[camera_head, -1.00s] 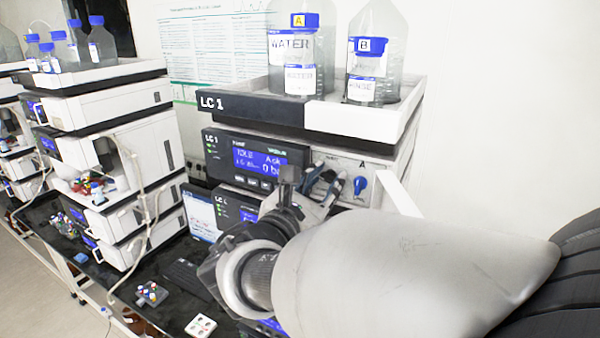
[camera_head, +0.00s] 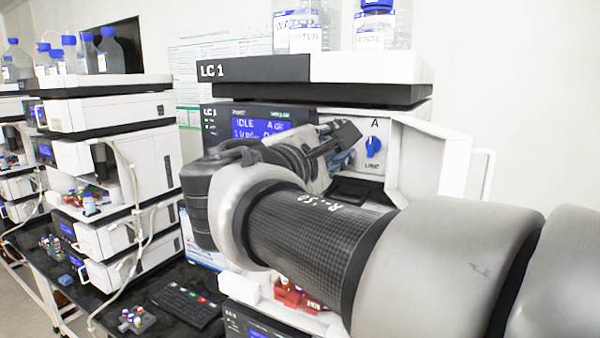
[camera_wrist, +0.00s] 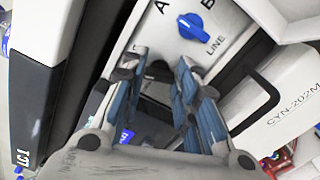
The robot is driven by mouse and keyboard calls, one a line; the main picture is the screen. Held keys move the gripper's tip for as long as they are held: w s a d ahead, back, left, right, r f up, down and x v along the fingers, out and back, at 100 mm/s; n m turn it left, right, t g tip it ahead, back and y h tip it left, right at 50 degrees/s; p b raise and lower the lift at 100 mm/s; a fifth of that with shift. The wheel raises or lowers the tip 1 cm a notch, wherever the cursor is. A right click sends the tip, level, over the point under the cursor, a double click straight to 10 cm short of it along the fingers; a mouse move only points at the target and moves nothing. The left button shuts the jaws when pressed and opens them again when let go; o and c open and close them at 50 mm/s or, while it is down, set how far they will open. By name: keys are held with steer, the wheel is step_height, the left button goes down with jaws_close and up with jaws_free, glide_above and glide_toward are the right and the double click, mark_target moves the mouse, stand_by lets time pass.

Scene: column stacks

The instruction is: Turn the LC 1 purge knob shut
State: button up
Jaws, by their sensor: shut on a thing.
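The LC 1 stack has its name on the dark top edge (camera_head: 250,70). My gripper (camera_head: 345,148) reaches to the pump's front panel, between the lit display (camera_head: 262,128) and the blue A/B line selector (camera_head: 373,146). In the wrist view my gripper (camera_wrist: 160,62) has its two blue-padded fingers either side of a dark part that they largely hide. It is shut on this part, which seems to be the purge knob; its turn position cannot be told. The blue selector (camera_wrist: 195,27) is just beyond the fingertips, apart from them.
A white door (camera_head: 430,165) with a handle stands open right of the panel. Bottles (camera_head: 376,25) stand on top of LC 1. A second stack (camera_head: 110,155) stands at left. A keypad (camera_head: 187,304) and a vial rack (camera_head: 136,320) lie on the dark bench.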

steer(key=m+b, duration=0.2)
steer(key=b, duration=0.1)
steer(key=shift+f+m, duration=0.2)
steer(key=shift+m, duration=0.2)
steer(key=shift+r+m+b, duration=0.1)
steer(key=shift+m+b, duration=0.4)
steer(key=shift+b, duration=0.3)
steer(key=shift+r, duration=0.1)
steer(key=o, duration=0.8)
steer(key=v, duration=0.7)
steer(key=shift+s+a, duration=0.1)
steer(key=shift+s, duration=0.1)
